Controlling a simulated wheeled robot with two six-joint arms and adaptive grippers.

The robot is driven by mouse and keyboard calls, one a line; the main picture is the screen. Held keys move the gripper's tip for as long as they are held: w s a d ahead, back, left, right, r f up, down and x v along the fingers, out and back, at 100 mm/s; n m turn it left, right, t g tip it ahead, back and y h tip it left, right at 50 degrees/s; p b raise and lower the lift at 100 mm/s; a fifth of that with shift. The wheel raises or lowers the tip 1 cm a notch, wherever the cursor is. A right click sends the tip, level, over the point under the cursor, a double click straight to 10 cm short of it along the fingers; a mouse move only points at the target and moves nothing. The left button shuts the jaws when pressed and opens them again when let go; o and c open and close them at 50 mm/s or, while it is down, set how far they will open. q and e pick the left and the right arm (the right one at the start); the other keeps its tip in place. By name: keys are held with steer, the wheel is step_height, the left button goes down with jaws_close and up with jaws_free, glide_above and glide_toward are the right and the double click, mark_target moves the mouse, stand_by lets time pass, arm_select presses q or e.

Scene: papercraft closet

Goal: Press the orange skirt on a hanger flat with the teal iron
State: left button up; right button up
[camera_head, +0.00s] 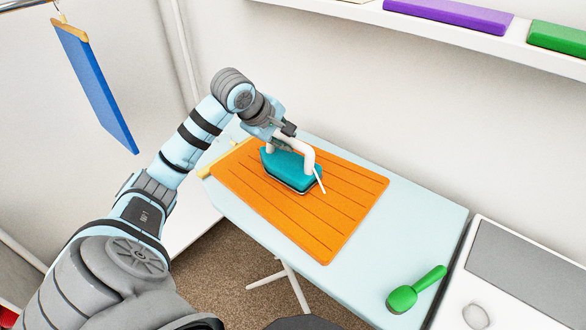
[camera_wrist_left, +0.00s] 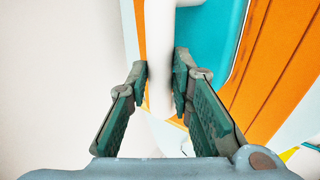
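The orange skirt (camera_head: 330,210), marked with dark pleat lines, lies spread on the pale blue ironing board (camera_head: 410,225). Its pale yellow hanger (camera_head: 218,160) shows at its left end, partly behind my arm. The teal iron (camera_head: 287,172), with a white handle, is over the skirt's upper middle, sole down; I cannot tell whether it touches the cloth. My left gripper (camera_head: 287,132) is at the iron's handle. In the left wrist view, its fingers (camera_wrist_left: 160,82) are closed on both sides of the white handle (camera_wrist_left: 160,60). My right gripper is out of view.
A green brush-like tool (camera_head: 413,291) lies at the board's right front. A white unit with a grey panel (camera_head: 530,262) adjoins the board's right end. A blue garment (camera_head: 97,85) hangs at upper left. A shelf above holds purple (camera_head: 450,14) and green (camera_head: 558,38) folded items.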

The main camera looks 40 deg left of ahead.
mark_target(297, 144)
arm_select(q)
jaws_close()
steer(key=shift+w+d+r+p, duration=0.15)
steer(key=shift+d+p, duration=0.6)
steer(key=shift+d, duration=1.2)
steer(key=a, duration=0.1)
steer(key=a+b, duration=0.1)
steer(key=a, duration=0.1)
steer(key=shift+s+a+f+b, duration=0.1)
steer(key=shift+s+f+b, duration=0.1)
steer(key=shift+f+b, duration=0.15)
steer(key=shift+a+r, duration=0.1)
steer(key=shift+a, duration=0.3)
steer(key=shift+d+r+p, duration=0.2)
steer(key=shift+d+p, duration=0.1)
steer(key=shift+d, duration=0.3)
steer(key=shift+d+p, duration=0.45)
steer(key=shift+d, duration=0.9)
steer(key=shift+a+f, duration=0.1)
steer(key=shift+a, duration=0.1)
steer(key=a+b, duration=0.2)
steer(key=a, duration=0.1)
steer(key=shift+s+a+f, duration=0.15)
steer(key=shift+a, duration=0.05)
